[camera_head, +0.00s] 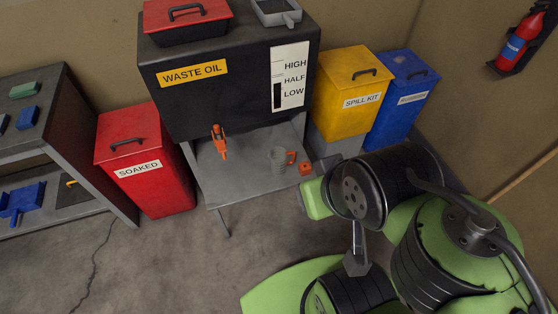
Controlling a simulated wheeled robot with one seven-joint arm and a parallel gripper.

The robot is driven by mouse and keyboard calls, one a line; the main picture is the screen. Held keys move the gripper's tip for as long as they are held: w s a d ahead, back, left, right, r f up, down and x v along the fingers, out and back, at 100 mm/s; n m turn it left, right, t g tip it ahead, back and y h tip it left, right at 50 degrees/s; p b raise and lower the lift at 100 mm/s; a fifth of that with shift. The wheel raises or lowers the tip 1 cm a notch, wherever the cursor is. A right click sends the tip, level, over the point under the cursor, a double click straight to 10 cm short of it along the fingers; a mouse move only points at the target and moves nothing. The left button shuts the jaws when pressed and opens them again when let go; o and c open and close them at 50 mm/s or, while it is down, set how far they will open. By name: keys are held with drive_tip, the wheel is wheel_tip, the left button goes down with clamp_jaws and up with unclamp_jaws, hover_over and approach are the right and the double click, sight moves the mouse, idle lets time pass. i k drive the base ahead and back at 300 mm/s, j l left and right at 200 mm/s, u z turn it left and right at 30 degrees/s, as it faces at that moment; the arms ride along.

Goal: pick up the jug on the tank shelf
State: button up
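A grey jug (278,158) with an orange handle on its right side stands upright on the grey tank shelf (240,180), towards the shelf's right part. The shelf is below the black waste oil tank (235,85). An orange tap (218,141) hangs from the tank's front, to the left of the jug. My green and black arm fills the lower right of the head view, to the right of and nearer than the jug. I cannot make out my gripper or its fingers. Nothing covers the jug.
A small orange block (306,169) is right beside the jug. A red SOAKED bin (145,190) stands left of the shelf; a yellow SPILL KIT bin (350,85) and a blue bin (402,108) stand right. A rack (50,150) is far left. The floor in front is clear.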

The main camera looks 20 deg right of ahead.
sight(277, 156)
drive_tip(key=l+u, duration=2)
drive_tip(key=u, duration=0.15)
drive_tip(key=k+l+u, duration=0.15)
drive_tip(key=l+u, duration=0.3)
drive_tip(key=k+l+u, duration=0.2)
drive_tip(key=u, duration=0.3)
drive_tip(key=k+l+u, duration=0.1)
drive_tip(key=l+u, duration=0.3)
drive_tip(key=k+l+u, duration=0.15)
drive_tip(key=l+u, duration=0.25)
drive_tip(key=j, duration=0.1)
